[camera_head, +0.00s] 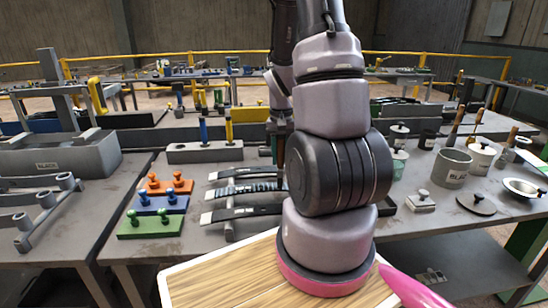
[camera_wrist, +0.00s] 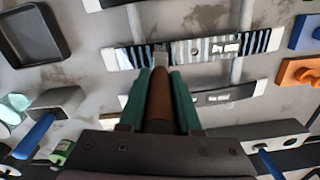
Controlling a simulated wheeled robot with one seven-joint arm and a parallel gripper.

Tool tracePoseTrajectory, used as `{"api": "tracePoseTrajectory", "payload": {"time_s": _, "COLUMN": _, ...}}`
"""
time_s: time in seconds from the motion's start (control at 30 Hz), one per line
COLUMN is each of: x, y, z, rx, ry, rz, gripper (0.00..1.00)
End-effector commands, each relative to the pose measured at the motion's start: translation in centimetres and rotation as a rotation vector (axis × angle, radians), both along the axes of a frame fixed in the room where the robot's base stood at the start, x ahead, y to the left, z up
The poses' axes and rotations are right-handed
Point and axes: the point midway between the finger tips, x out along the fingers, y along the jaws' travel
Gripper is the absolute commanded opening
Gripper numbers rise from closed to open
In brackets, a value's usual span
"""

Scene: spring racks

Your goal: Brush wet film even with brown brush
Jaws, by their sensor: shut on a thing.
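My gripper (camera_wrist: 160,76) has green fingers shut on the brown brush (camera_wrist: 159,100). The brush's brown handle lies between the fingers and its pale metal end points at a striped leaf spring (camera_wrist: 203,47). This spring has dark and shiny bands along it, like uneven wet film. The brush end overlaps the spring's near edge in the wrist view; I cannot tell whether the bristles touch it. In the head view the striped spring (camera_head: 243,191) is the middle of three strips, left of my arm. My arm hides most of the gripper and brush there.
Plainer springs lie behind (camera_head: 234,174) and in front (camera_head: 240,212) of the striped one. Orange (camera_head: 168,187), blue (camera_head: 160,205) and green (camera_head: 150,227) knobbed blocks stand left. A black tray (camera_wrist: 34,40) shows in the wrist view. Pots and a labelled can (camera_head: 452,168) stand right.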

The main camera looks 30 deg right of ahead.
Motion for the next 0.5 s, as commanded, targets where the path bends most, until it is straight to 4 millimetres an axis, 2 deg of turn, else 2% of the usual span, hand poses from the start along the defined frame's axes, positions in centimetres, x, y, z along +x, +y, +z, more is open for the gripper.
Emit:
{"api": "tracePoseTrajectory", "payload": {"time_s": 0.1, "x": -0.6, "y": -1.1, "z": -0.3, "rx": 0.0, "ry": 0.005, "rz": -0.004, "gripper": 0.0}}
{"api": "tracePoseTrajectory", "payload": {"time_s": 0.37, "x": -1.1, "y": -1.9, "z": -0.5, "rx": 0.0, "ry": 0.009, "rz": -0.003, "gripper": 0.0}}
{"api": "tracePoseTrajectory", "payload": {"time_s": 0.5, "x": -1.6, "y": -3.0, "z": -0.6, "rx": 0.001, "ry": 0.009, "rz": -0.006, "gripper": 0.0}}
